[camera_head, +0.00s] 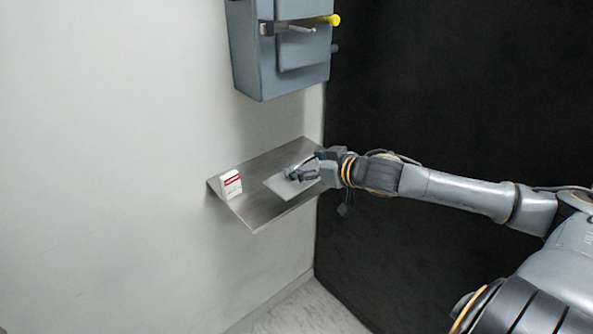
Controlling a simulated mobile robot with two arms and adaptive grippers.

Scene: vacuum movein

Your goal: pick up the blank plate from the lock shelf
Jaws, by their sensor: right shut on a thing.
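The blank plate (283,187) is a thin light-grey sheet over the right part of the lock shelf (256,212), a metal shelf on the pale wall. My right gripper (294,174) comes in from the right and is shut on the plate's right side. The fingers hide part of that edge. I cannot tell whether the plate still touches the shelf or is slightly above it. My left gripper is not in view.
A small white box with a red label (230,184) stands at the shelf's left end. A grey-blue wall cabinet (255,60) with a lever and a yellow knob (332,19) hangs above. A black wall (450,100) is at right.

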